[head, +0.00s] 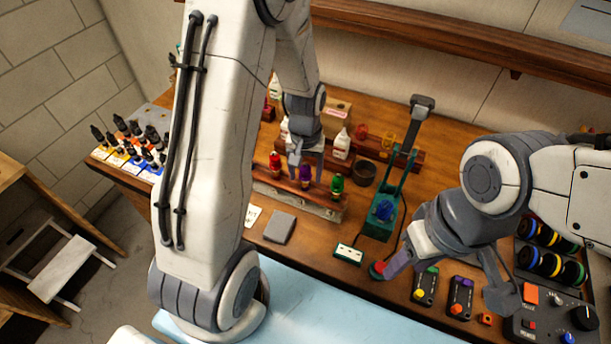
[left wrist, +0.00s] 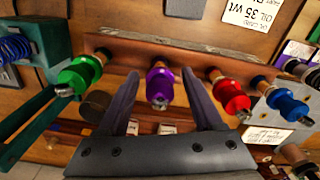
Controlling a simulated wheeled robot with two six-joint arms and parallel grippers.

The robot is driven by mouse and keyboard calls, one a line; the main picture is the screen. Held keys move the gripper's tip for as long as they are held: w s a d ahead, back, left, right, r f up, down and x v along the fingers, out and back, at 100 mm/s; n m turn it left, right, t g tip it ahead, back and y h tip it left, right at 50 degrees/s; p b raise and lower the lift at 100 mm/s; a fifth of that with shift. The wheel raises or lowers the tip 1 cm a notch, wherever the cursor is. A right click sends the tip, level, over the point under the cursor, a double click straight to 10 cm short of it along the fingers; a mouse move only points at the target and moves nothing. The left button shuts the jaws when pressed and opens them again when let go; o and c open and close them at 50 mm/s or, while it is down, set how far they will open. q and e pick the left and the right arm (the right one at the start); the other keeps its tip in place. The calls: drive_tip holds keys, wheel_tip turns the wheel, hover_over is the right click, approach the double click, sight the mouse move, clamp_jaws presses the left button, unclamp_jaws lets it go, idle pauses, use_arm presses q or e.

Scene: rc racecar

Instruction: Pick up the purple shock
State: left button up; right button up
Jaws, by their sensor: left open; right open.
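The purple shock (head: 305,177) stands in a wooden rack (head: 325,211) between a red shock (head: 275,163) and a green shock (head: 337,184). In the left wrist view the purple shock (left wrist: 160,84) is between the two spread fingers of my left gripper (left wrist: 162,78), with gaps on both sides. In the head view my left gripper (head: 306,165) is over the rack at the purple shock and hides part of it. My right gripper (head: 442,286) is open and empty at the table's right front.
A green stand (head: 377,222) with a blue spring is right of the rack. Red (left wrist: 231,95), green (left wrist: 78,75) and blue (left wrist: 287,103) shocks flank the purple one. White bottles (head: 342,145) stand behind. A grey block (head: 279,228) lies in front.

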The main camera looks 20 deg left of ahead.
use_arm(q)
wheel_tip(320, 180, down, 2)
clamp_jaws()
idle(0.3)
drive_tip(key=shift+r, duration=0.1)
